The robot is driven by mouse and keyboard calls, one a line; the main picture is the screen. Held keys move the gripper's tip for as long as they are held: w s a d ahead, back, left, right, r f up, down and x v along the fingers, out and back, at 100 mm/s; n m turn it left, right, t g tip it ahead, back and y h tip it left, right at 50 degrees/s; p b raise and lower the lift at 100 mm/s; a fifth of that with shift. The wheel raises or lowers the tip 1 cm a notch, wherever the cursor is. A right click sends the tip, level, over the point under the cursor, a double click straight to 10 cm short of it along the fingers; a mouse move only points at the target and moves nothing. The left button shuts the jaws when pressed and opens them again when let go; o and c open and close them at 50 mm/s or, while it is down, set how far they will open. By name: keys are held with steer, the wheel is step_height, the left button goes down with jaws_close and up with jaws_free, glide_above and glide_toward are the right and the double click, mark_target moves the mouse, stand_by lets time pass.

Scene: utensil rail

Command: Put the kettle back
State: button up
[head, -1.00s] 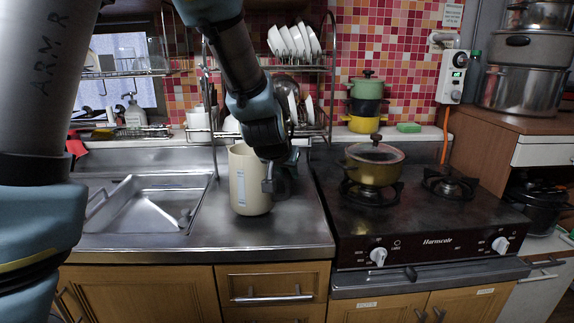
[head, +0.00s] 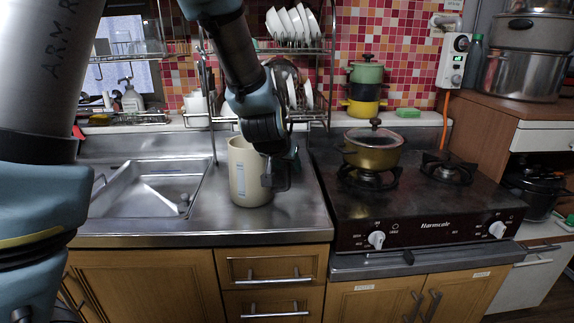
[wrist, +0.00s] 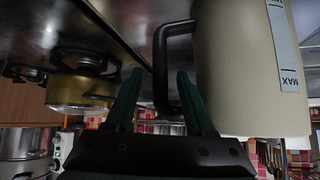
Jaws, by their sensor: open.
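The kettle (head: 248,178) is cream-coloured, with a pale level strip on its side. It stands upright on the steel counter between the sink and the stove. In the wrist view, which is upside down, the kettle's body (wrist: 240,75) fills the right side, with its black handle (wrist: 161,70) to the left. My gripper (head: 284,170) is at the kettle's right side, partly hidden by my arm. In the wrist view the green fingers (wrist: 158,78) are apart, and the handle shows between them. Whether they touch it is unclear.
The stove (head: 420,205), with a lidded yellow pot (head: 372,152), is right of the kettle. The sink (head: 150,188) is to its left. A dish rack (head: 300,120) with plates stands behind. Stacked pots (head: 365,90) stand on the back ledge. The counter's front strip is clear.

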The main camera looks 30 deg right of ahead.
steer(key=shift+r, duration=0.3)
steer(key=p+v, duration=0.3)
steer(key=v, duration=0.8)
steer(key=a+f+n+g+y, duration=0.1)
steer(key=a+f+n+y, duration=0.1)
steer(key=a, duration=0.9)
steer(key=a+f+n+g+y, duration=0.2)
steer(key=a+n, duration=0.1)
steer(key=a, duration=0.9)
steer(key=a+f+n+g+y, duration=0.1)
steer(key=a+f+n+y, duration=0.1)
steer(key=a, duration=0.9)
steer(key=shift+s+a+f+n+g+p, duration=0.15)
steer(key=shift+s+f+n+g+p, duration=0.25)
steer(key=shift+n, duration=0.2)
steer(key=shift+w, duration=0.1)
